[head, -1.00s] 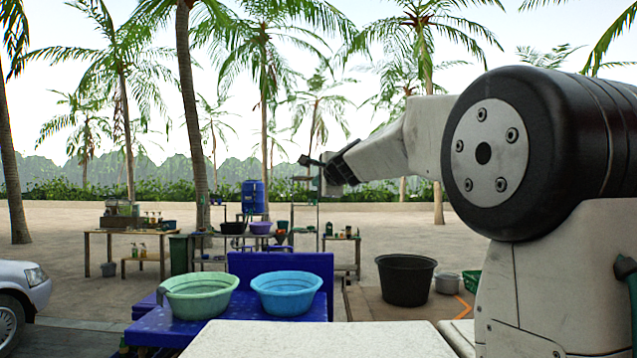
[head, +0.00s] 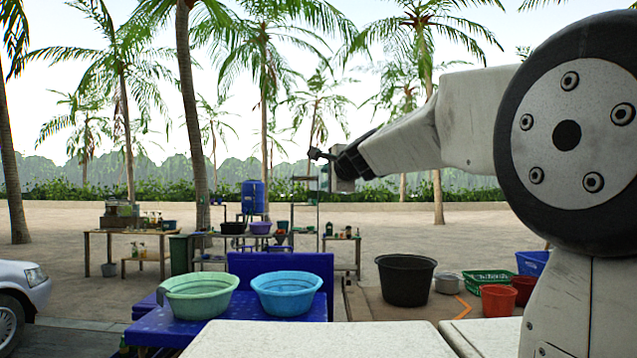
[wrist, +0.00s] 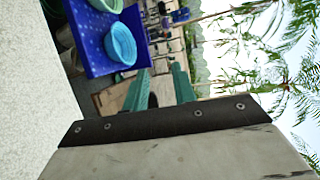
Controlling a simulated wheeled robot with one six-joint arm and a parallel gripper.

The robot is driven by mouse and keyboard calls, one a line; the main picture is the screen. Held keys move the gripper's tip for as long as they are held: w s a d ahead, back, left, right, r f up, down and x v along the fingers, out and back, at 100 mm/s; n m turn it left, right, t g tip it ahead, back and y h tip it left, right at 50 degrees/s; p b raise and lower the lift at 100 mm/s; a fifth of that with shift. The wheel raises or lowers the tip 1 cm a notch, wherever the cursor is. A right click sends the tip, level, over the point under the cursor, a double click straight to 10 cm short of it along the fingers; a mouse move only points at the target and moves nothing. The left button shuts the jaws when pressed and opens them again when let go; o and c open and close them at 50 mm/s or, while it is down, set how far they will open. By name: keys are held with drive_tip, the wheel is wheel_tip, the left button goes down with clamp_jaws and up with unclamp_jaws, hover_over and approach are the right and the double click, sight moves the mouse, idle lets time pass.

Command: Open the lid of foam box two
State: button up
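Two pale, speckled flat tops, which look like foam box lids, show at the bottom of the head view: a wide one (head: 315,340) in the middle and a narrower one (head: 487,338) to its right, partly behind my arm. Both lie flat, with a narrow gap between them. I cannot tell which is foam box two. My gripper (head: 322,168) is raised well above and beyond them, touching neither. In the wrist view its two green fingers (wrist: 161,84) stand apart with nothing between them. A pale speckled surface (wrist: 30,110) fills the left of that view.
A blue table (head: 180,331) with a green basin (head: 200,297) and a light-blue basin (head: 287,293) stands just beyond the middle top. A black tub (head: 406,281), green crate (head: 487,281) and red bucket (head: 498,300) stand right. The air above the tops is mostly free.

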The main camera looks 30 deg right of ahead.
drive_tip(key=shift+v, duration=0.85)
